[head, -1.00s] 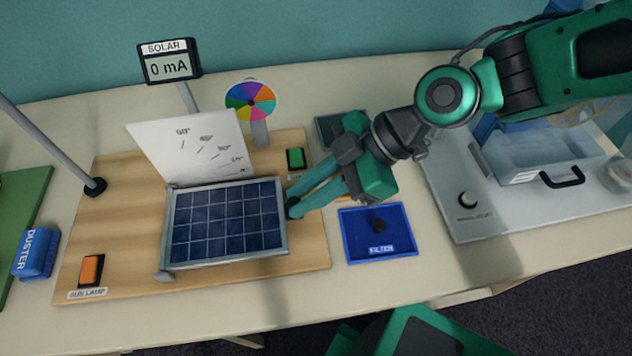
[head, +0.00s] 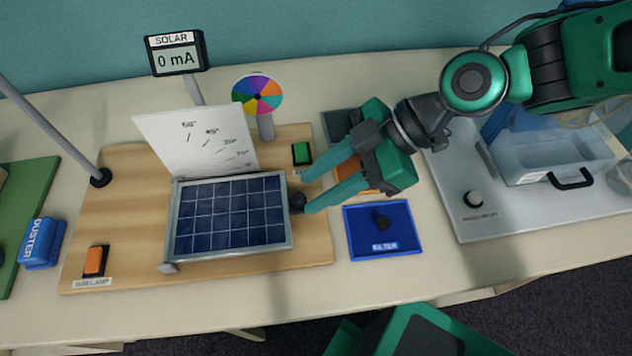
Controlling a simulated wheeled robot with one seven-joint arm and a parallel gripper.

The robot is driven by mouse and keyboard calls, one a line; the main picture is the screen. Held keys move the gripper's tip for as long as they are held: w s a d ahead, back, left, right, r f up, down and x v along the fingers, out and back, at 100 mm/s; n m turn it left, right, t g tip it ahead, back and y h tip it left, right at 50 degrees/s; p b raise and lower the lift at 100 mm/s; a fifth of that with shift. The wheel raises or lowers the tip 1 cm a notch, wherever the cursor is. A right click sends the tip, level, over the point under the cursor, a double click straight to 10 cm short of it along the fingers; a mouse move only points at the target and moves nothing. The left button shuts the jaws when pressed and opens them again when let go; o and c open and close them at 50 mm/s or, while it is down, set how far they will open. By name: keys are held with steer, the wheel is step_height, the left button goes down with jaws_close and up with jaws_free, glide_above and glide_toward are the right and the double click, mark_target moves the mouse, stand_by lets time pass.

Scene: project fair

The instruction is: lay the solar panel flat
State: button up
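The solar panel (head: 232,217) is a dark blue gridded panel in a grey frame on a wooden board (head: 120,200). It looks flat or nearly flat; a small remaining tilt is hard to judge from above. A white angle scale card (head: 197,140) stands behind it. A black knob (head: 297,202) sits at the panel's right edge. My gripper (head: 306,192) is open just right of the knob, its two green fingers apart and holding nothing. Whether a finger still touches the knob is unclear. The SOLAR meter (head: 176,54) reads 0 mA.
A colour wheel (head: 257,95) and green switch (head: 302,153) stand behind the panel. An orange SUN LAMP switch (head: 95,262) is front left, near a lamp pole (head: 60,135) and blue duster (head: 42,243). A blue FILTER tray (head: 382,243) lies right, below my gripper.

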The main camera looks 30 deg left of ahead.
steer(key=v, duration=0.8)
steer(key=shift+w+d+r, duration=0.15)
steer(key=shift+w+r, duration=0.1)
steer(key=shift+w, duration=0.1)
steer(key=w+d+f+m+t+h, duration=0.15)
steer(key=w+d+m, duration=0.35)
steer(key=d, duration=0.5)
steer(key=w+d+f+m+t+h, duration=0.1)
steer(key=w+d+m+t, duration=0.25)
steer(key=d+m, duration=0.4)
steer(key=w+d+f+m+t+h, duration=0.1)
steer(key=w+d+m, duration=0.2)
steer(key=w+d, duration=0.55)
steer(key=s+d+m+h, duration=0.1)
steer(key=s+d+m, duration=0.7)
steer(key=d, duration=0.5)
steer(key=s+d+m+h, duration=0.2)
steer(key=s+d+m, duration=0.6)
steer(key=d, duration=0.5)
steer(key=shift+s+d+m, duration=0.4)
steer(key=shift+m, duration=0.15)
steer(key=shift+c, duration=0.6)
steer(key=shift+w+a, duration=0.1)
steer(key=shift+a, duration=0.05)
